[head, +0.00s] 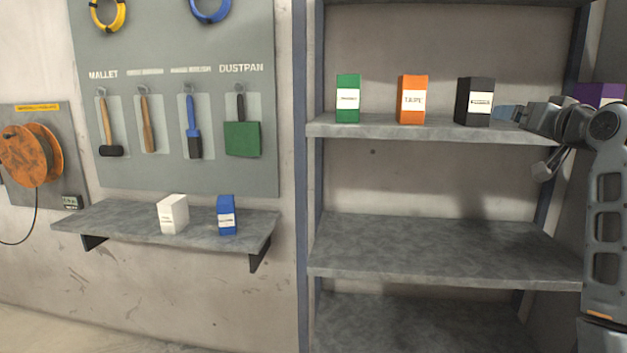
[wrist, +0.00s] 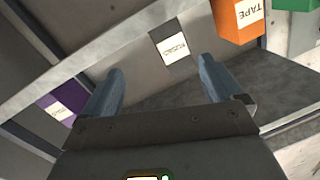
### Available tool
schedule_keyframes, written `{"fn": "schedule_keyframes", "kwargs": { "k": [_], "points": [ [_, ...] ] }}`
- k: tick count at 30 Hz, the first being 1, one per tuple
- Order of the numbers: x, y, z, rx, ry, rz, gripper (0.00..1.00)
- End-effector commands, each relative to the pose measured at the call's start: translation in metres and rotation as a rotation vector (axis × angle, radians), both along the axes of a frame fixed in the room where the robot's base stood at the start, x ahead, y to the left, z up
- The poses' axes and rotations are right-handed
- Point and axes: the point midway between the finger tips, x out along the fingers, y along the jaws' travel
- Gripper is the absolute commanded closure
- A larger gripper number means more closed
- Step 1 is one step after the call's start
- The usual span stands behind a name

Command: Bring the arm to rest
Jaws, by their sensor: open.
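My gripper (head: 508,112) is at the upper shelf of the rack on the right in the head view, just right of the black box (head: 474,101). In the wrist view my gripper (wrist: 160,82) shows two blue fingers spread apart with nothing between them. The black box (wrist: 172,42) with a white label appears beyond the fingers, apart from them. My arm comes in from the right edge in the head view, bent at the wrist. A purple box (head: 600,94) is partly hidden behind my arm; it also shows at the left in the wrist view (wrist: 62,105).
A green box (head: 347,98) and an orange box (head: 412,99) stand on the upper shelf (head: 385,127). The middle shelf (head: 430,250) is empty. A wall shelf (head: 110,222) holds a white box (head: 173,214) and a blue box (head: 227,215). Tools hang on a pegboard (head: 180,60).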

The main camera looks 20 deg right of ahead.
Motion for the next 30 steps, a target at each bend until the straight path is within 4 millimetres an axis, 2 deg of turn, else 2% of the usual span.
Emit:
{"fn": "schedule_keyframes", "kwargs": {
  "k": [1, 3, 8, 15, 20, 24, 30],
  "points": [
    [0.004, 0.014, -0.031, 0.012, 0.011, 0.008, 0.07],
    [0.007, 0.031, -0.065, 0.019, 0.017, 0.015, 0.07],
    [0.003, 0.074, -0.137, 0.029, 0.037, 0.029, 0.07],
    [-0.024, 0.146, -0.232, 0.026, 0.074, 0.056, 0.07],
    [-0.055, 0.194, -0.284, 0.016, 0.102, 0.080, 0.07],
    [-0.090, 0.235, -0.321, 0.001, 0.127, 0.106, 0.07],
    [-0.149, 0.289, -0.359, -0.030, 0.162, 0.151, 0.07]
  ]
}}
